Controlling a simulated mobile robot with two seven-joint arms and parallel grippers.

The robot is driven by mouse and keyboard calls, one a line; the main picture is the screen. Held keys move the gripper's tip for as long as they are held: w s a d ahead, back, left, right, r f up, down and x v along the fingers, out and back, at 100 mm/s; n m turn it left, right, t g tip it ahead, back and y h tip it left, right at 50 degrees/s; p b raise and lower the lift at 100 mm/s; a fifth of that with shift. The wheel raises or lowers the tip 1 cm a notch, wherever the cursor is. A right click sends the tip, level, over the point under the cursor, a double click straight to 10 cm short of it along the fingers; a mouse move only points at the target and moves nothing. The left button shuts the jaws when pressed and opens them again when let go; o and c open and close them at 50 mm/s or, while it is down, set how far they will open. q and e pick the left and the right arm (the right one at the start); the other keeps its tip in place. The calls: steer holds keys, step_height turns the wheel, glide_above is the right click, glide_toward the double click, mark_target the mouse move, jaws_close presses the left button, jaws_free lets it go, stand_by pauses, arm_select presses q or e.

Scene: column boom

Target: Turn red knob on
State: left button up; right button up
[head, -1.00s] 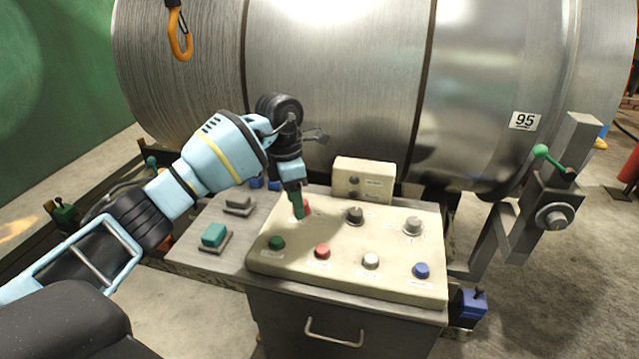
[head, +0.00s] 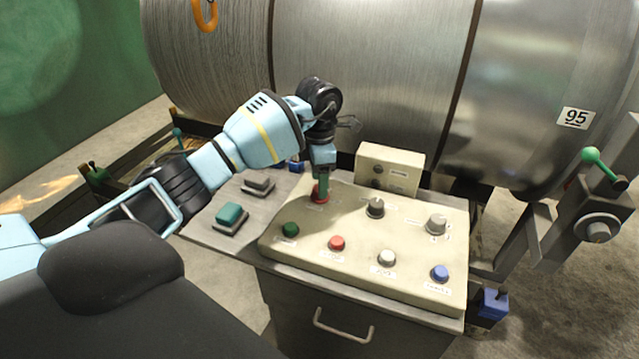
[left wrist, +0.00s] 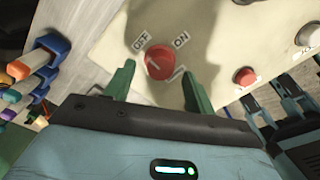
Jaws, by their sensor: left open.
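The red knob (left wrist: 159,62) sits on the cream control panel (head: 350,225) near its back left corner, with OFF and ON labels beside it in the left wrist view. A pale line on the knob points toward the lower right in that view. My left gripper (left wrist: 160,82) is open, with one green finger on each side of the knob and gaps showing between fingers and knob. In the head view, my left gripper (head: 321,190) points down over the red knob (head: 319,196) and partly hides it. My right gripper is not seen in the head view.
The panel also holds a black knob (head: 375,207), a grey knob (head: 436,223), and green (head: 290,229), red (head: 337,243), white (head: 387,257) and blue (head: 440,272) buttons. A small raised box (head: 389,169) stands behind. A large metal drum (head: 370,80) lies beyond.

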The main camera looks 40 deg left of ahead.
arm_select(q)
steer(key=shift+f, duration=0.95)
steer(key=c, duration=1)
